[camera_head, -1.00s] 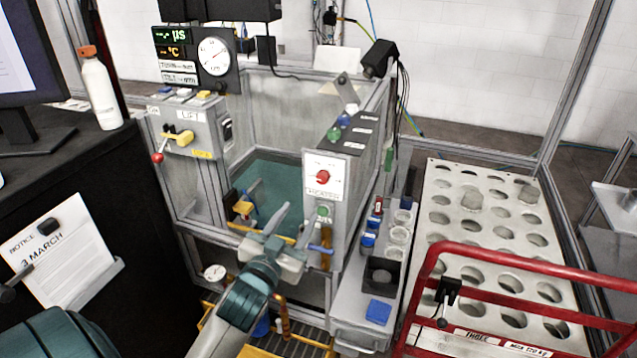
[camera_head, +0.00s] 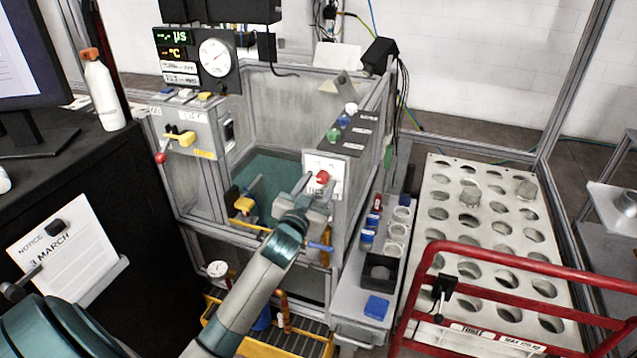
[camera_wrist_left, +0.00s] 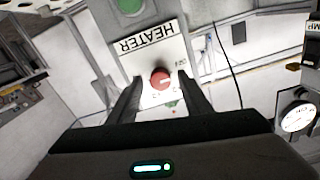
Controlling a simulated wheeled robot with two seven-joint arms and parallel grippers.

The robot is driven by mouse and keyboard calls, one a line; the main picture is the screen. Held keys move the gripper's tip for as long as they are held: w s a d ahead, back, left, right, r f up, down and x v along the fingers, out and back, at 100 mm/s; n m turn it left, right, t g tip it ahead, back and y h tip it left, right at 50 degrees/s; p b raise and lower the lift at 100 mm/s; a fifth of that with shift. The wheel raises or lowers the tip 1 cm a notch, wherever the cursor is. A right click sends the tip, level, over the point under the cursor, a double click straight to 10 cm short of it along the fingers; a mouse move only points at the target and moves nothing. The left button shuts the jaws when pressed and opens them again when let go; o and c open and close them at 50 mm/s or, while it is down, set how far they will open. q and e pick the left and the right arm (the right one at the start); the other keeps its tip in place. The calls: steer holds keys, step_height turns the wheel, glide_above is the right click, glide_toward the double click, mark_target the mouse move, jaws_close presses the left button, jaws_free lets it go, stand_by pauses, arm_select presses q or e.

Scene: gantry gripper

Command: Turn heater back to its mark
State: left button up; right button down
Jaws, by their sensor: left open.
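The heater knob (camera_head: 322,177) is red and round, on a white panel (camera_head: 334,165) at the front of the tank frame. In the left wrist view the red knob (camera_wrist_left: 160,79) sits on the panel labelled HEATER (camera_wrist_left: 148,45), which appears upside down. My left gripper (camera_head: 317,187) is open in front of the panel. In the left wrist view its fingers (camera_wrist_left: 158,100) stand on either side of the line to the knob, with a gap between them and the knob. Whether they touch the panel I cannot tell. My right gripper is not in view.
A yellow-handled lever (camera_head: 180,137) is on the left panel. A blue lever (camera_head: 320,246) lies below the heater panel. A red rail (camera_head: 520,262) crosses the right front.

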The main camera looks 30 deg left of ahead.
arm_select(q)
steer(key=c, duration=0.8)
steer(key=shift+c, duration=1.3)
